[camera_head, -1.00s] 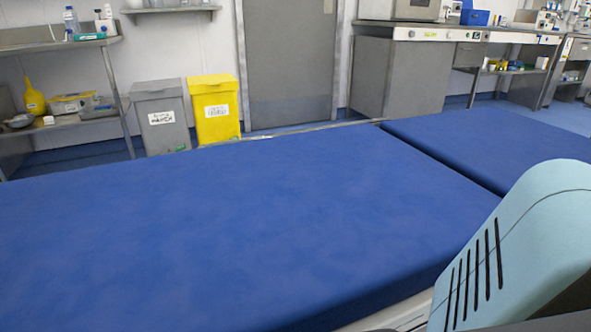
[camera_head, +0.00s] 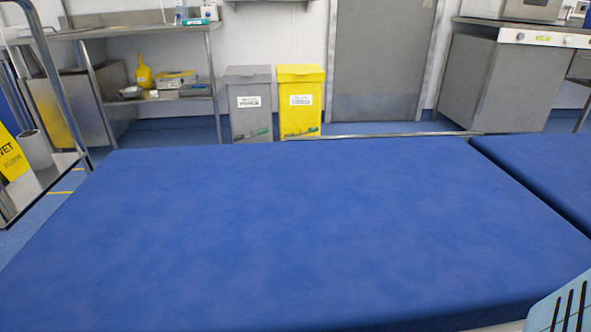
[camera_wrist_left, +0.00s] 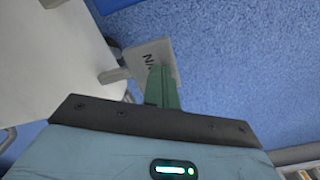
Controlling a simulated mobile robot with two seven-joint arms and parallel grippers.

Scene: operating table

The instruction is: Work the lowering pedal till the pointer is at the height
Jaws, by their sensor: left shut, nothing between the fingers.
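The operating table's blue padded top (camera_head: 300,230) fills the lower part of the head view. In the left wrist view, my left gripper (camera_wrist_left: 161,85) is shut and empty, with its green fingers pointing away from the wrist. A grey plate with dark lettering (camera_wrist_left: 145,55), which looks like a pedal, lies beyond the fingertips and is partly covered by them. I cannot tell whether they touch. The lettering is only partly readable. No pointer or height scale shows in either view. My right gripper is not in view.
A pale rounded base (camera_wrist_left: 50,80) stands left of the plate, with open blue floor (camera_wrist_left: 240,60) to the right. Behind the table stand a grey bin (camera_head: 249,105) and a yellow bin (camera_head: 300,100). A metal-framed trolley (camera_head: 58,165) stands at the left.

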